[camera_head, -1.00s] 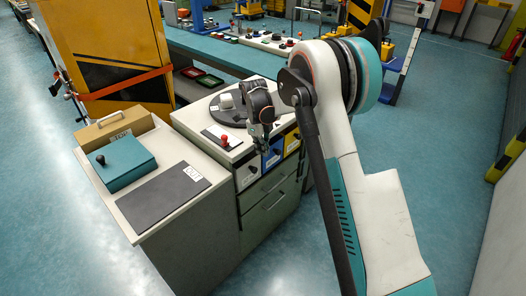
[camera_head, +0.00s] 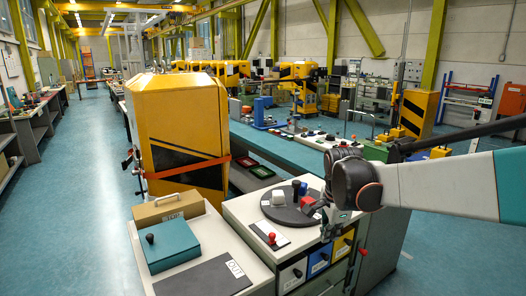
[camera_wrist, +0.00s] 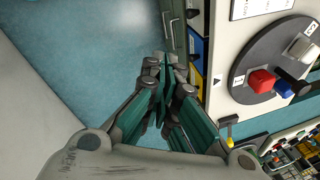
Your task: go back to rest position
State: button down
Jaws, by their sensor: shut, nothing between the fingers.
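My gripper (camera_head: 327,235) hangs beside the front right edge of the white-topped cabinet (camera_head: 238,210), near the coloured drawer fronts. In the wrist view my gripper (camera_wrist: 165,75) shows its teal fingers together, with nothing between them and blue floor beyond. My arm comes in from the right edge of the head view. The dark round disc (camera_head: 284,216) on the cabinet carries a white block (camera_wrist: 301,47), a red block (camera_wrist: 262,81) and a blue block (camera_wrist: 284,88). My gripper is apart from these blocks.
A red-knobbed lever (camera_head: 272,238) stands at the cabinet's front. A teal box (camera_head: 168,247), a cardboard box (camera_head: 168,207) and a dark mat (camera_head: 205,280) lie on the left counter. A yellow gate housing (camera_head: 180,130) stands behind. Floor (camera_head: 75,200) on the left is clear.

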jog(key=s+d+r+n+t, duration=0.1)
jog(key=s+r+n, duration=0.25)
jog(key=s, duration=0.35)
jog(key=s+r+n+t, duration=0.1)
jog(key=s+r+n, duration=0.1)
jog(key=s+n, duration=0.35)
jog(key=s+f+n+t, duration=0.1)
jog(key=s+n, duration=0.2)
jog(key=s, duration=0.4)
jog(key=s+f+n+t, duration=0.1)
jog(key=s+f+n, duration=0.1)
jog(key=s+n, duration=0.2)
jog(key=s, duration=0.3)
jog(key=shift+d+f, duration=0.2)
jog(key=shift+f, duration=0.05)
